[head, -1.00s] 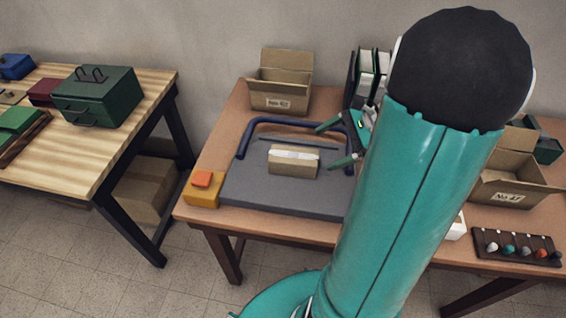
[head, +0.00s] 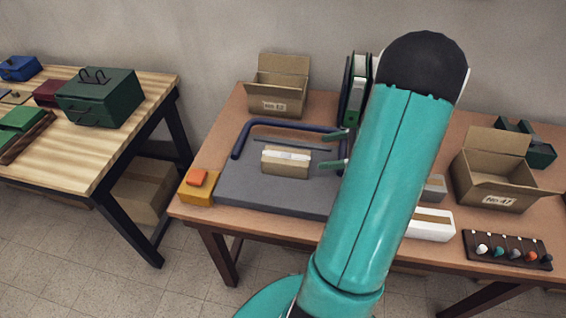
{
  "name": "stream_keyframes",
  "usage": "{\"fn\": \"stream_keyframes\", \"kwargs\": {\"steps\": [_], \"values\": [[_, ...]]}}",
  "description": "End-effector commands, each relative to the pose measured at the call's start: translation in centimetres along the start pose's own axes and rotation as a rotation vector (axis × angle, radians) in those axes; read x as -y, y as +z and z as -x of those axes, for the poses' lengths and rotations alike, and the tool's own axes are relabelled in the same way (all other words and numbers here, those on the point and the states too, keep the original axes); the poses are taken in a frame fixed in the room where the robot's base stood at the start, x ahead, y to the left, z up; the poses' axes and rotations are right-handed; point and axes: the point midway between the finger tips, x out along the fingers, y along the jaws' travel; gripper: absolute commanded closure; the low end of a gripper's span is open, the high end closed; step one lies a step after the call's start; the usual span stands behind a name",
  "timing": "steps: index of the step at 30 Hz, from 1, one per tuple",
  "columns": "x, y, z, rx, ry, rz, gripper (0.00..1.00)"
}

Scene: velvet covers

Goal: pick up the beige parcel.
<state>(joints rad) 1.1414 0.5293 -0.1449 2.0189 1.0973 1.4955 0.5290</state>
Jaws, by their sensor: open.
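The beige parcel (head: 286,164), a small box with a pale strip or label on top, sits on the dark grey mat (head: 250,192) on the brown table. My gripper (head: 336,151) is just right of the parcel, its two green fingers spread apart and pointing left. A gap shows between the fingers and the parcel. My arm hides the rest of the gripper and the right end of the mat.
A dark blue rail (head: 287,123) bends around the mat's back. An orange-yellow block (head: 198,188) stands at its left. Open cartons (head: 278,90) and (head: 496,178), binders (head: 352,90) and a white box (head: 432,225) stand around. A knob rack (head: 506,249) is at the front right.

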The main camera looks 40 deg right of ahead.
Motion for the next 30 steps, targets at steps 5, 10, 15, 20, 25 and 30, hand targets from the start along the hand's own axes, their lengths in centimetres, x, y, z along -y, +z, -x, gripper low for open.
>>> {"fn": "stream_keyframes", "kwargs": {"steps": [5,10,15,20,25,30], "values": [[-0.1,0.0,-3.6,0.0,0.001,-0.002,0.13],[-0.1,0.0,-6.0,0.0,0.001,-0.001,0.13],[-0.2,0.1,-7.0,-0.001,0.002,0.001,0.13],[-0.5,0.4,-9.2,0.0,0.006,0.001,0.13],[-0.6,0.4,-11.5,0.0,0.005,0.0,0.13],[-0.5,0.5,-11.8,-0.001,0.003,0.0,0.13]]}}
